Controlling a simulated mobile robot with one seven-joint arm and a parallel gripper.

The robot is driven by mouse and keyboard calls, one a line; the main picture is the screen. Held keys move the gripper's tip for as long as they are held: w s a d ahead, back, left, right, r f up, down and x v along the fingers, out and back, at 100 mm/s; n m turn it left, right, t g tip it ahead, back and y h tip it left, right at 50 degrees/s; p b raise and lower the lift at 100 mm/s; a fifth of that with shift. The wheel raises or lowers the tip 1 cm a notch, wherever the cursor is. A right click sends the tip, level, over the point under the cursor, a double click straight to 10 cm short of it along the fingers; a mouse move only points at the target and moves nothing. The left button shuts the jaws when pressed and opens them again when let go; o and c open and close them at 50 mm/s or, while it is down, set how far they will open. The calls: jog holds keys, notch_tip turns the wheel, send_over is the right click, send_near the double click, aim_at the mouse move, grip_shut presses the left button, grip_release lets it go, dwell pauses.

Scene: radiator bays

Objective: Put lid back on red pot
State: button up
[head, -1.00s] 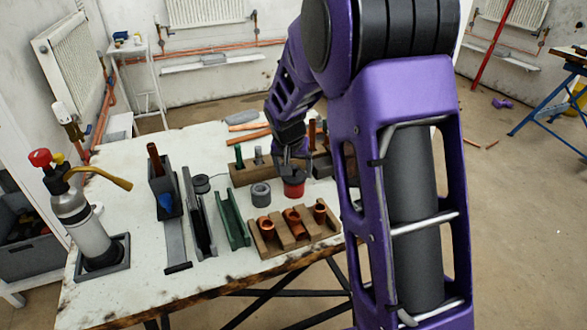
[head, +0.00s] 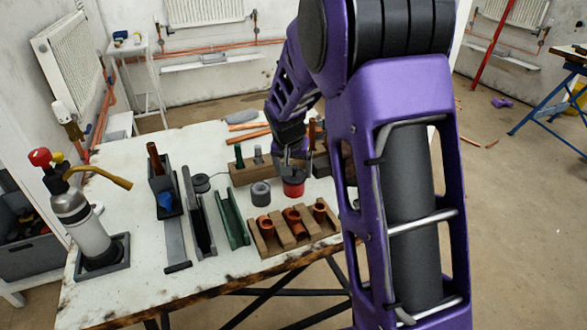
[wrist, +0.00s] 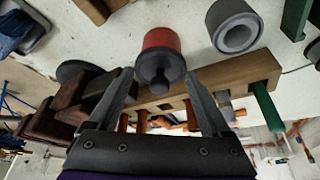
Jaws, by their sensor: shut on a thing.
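The red pot (wrist: 160,42) stands on the white table, and it shows in the head view (head: 293,189) under my gripper. The dark round lid (wrist: 160,66) with its knob is between my fingertips in the wrist view. My gripper (wrist: 160,84) is shut on the lid, a finger at each side. It also shows in the head view (head: 293,170), just above the pot. The lid overlaps the pot's near side in the wrist view. I cannot tell whether it touches the rim. Part of the pot's opening is hidden by the lid.
A grey ring-shaped cup (head: 261,193) stands close beside the pot. A wooden block (head: 252,172) with upright pegs lies behind. A wooden rack with copper fittings (head: 268,246) is in front. A green channel (head: 233,218) and a torch (head: 85,225) are further left.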

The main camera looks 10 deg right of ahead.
dwell(0.4)
jog(key=o, duration=1.1)
jog(key=shift+r+p, duration=2.2)
jog(key=shift+r, duration=1.3)
jog(key=shift+c, duration=0.3)
grip_shut()
